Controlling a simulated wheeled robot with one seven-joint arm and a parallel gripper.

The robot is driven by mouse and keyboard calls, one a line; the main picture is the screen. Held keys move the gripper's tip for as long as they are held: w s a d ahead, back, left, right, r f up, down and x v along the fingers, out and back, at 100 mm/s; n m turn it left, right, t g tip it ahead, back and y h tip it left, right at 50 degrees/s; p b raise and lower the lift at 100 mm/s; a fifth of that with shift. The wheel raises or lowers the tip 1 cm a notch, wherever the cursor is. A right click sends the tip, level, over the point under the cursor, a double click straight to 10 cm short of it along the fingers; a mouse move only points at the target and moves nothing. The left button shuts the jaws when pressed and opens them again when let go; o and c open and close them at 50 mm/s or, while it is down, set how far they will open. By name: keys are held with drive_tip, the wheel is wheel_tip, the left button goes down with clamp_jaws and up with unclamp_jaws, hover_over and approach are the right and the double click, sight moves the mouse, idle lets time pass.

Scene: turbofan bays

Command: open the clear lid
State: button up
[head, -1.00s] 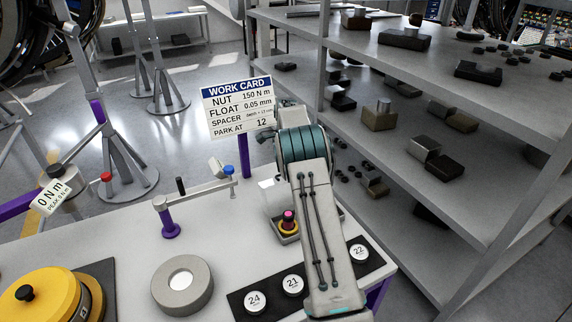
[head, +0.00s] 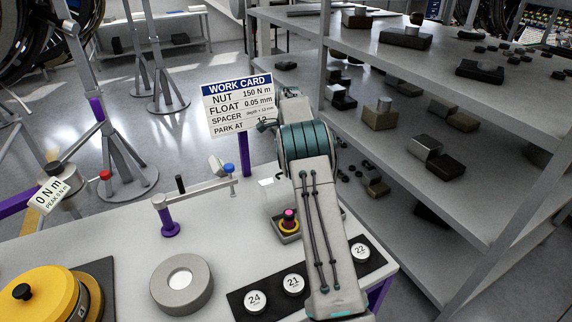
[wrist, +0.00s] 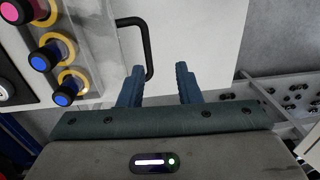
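In the wrist view, a see-through cover, which looks like the clear lid (wrist: 88,22), stands over blue knobs with yellow rings at the left. A black bar handle (wrist: 148,45) lies right of it against a pale flat surface; I cannot tell whether it belongs to the lid. My gripper (wrist: 160,78) is open, its two blue-grey fingers apart and nothing clearly held. The handle's lower end is close to the left fingertip; contact is unclear. In the head view my arm hides most of the gripper, and I cannot make out the lid.
A work card (head: 238,105) stands behind the bench (head: 120,240). A pink-topped button (head: 289,214) with a yellow collar is left of my arm. Numbered discs on a black strip (head: 272,299) and a grey ring (head: 182,310) lie in front. A shelf rack (head: 420,185) stands right.

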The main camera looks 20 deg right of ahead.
wheel_tip(320, 180, up, 10)
drive_tip(key=shift+s+f+b, duration=0.15)
drive_tip(key=shift+s+b, duration=0.15)
drive_tip(key=shift+s, duration=0.1)
